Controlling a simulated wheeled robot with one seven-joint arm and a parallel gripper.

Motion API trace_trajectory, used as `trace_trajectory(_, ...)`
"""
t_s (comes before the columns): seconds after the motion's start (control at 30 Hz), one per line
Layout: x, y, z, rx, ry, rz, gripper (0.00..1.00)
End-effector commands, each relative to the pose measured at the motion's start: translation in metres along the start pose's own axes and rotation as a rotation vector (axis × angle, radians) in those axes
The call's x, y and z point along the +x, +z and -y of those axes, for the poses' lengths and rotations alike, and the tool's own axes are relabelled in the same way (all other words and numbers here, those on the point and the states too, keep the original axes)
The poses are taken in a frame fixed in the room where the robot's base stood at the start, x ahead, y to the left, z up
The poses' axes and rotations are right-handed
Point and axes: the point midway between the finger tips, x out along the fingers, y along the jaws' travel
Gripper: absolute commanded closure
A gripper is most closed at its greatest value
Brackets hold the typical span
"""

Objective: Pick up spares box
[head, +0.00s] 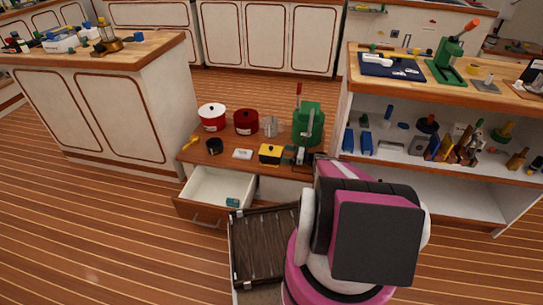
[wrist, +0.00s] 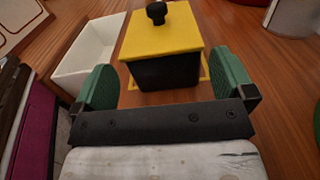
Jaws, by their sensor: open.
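A black box with a yellow lid and a black knob, which I take to be the spares box, stands upright on the low wooden cabinet top (head: 225,163). The box (head: 270,154) is near the front edge in the head view. In the wrist view the box (wrist: 163,50) is straight ahead, with a yellow strip at its base. My gripper (wrist: 170,82) is open, its green pads to the left and right of the box's lower part. In the head view my arm partly hides the gripper.
A shelf unit (head: 435,165) is at right.

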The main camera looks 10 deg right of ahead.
Motion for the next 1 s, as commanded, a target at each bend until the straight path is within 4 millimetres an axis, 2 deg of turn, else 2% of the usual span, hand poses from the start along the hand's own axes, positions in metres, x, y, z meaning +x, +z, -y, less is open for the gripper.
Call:
trace_trajectory(0.27, 0.023, 0.001, 0.000, 0.000, 0.002, 0.000, 0.00)
trace_trajectory(0.6, 0.066, 0.003, 0.001, 0.000, 0.001, 0.000, 0.00)
trace_trajectory(0.83, 0.067, 0.003, 0.001, 0.000, 0.000, 0.000, 0.00)
trace_trajectory(0.87, 0.067, 0.003, 0.001, 0.000, 0.000, 0.000, 0.06)
trace_trajectory(0.9, 0.067, 0.003, 0.001, 0.000, 0.000, 0.000, 0.20)
trace_trajectory(0.97, 0.067, 0.003, 0.001, 0.000, 0.000, 0.000, 0.39)
trace_trajectory(1.0, 0.067, 0.003, 0.001, 0.000, 0.000, 0.000, 0.43)
